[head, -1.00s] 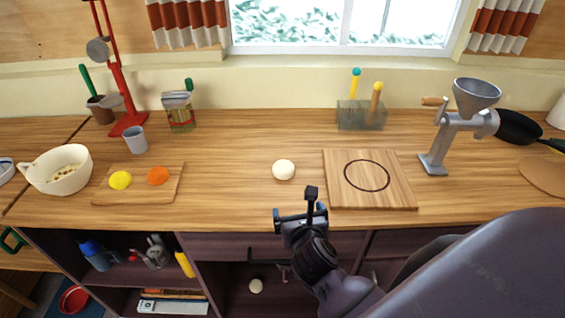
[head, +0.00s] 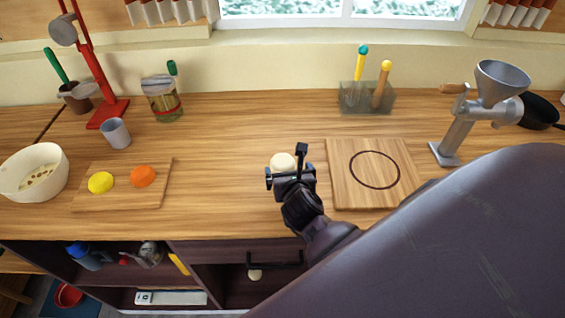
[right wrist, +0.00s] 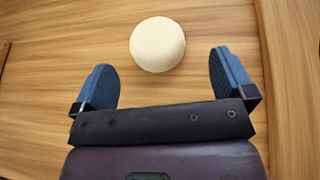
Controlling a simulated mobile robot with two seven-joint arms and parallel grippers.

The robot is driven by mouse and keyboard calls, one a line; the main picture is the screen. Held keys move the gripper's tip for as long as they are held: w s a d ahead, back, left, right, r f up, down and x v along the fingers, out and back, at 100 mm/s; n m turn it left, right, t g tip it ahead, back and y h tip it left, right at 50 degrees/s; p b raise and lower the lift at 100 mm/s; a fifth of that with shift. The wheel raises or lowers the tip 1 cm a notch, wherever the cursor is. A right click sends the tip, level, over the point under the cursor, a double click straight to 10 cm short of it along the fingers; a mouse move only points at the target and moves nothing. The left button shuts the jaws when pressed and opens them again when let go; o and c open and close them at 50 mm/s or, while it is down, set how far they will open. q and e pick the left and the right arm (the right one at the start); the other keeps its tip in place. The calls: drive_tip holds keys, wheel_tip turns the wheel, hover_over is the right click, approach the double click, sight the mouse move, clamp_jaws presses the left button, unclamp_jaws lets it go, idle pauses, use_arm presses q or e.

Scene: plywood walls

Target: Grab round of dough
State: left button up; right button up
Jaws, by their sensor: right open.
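The round of dough (head: 282,160) is a pale cream ball on the wooden counter, left of the square board with a dark ring. In the head view my right gripper (head: 290,174) is just in front of it and covers its lower part. In the right wrist view the dough (right wrist: 157,44) lies ahead of the open right gripper (right wrist: 165,80), centred a little beyond the two blue fingertips. Nothing is between the fingers, and they do not touch the dough. My left gripper is not in view.
The ringed board (head: 345,190) lies right of the dough, with a metal grinder (head: 455,130) beyond it. A small board (head: 120,198) with yellow and orange balls and a white bowl (head: 50,165) are at left. A clear holder (head: 350,105) stands behind. Counter left of the dough is free.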

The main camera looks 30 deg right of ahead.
sight(283, 166)
drive_tip(key=x, duration=0.5)
drive_tip(key=shift+w+a+r, duration=0.2)
drive_tip(key=shift+w+r, duration=0.05)
drive_tip(key=shift+w+d+f, duration=0.25)
drive_tip(key=shift+w, duration=0.2)
drive_tip(key=shift+c, duration=0.2)
drive_tip(key=c, duration=0.9)
drive_tip(key=shift+r, duration=0.15)
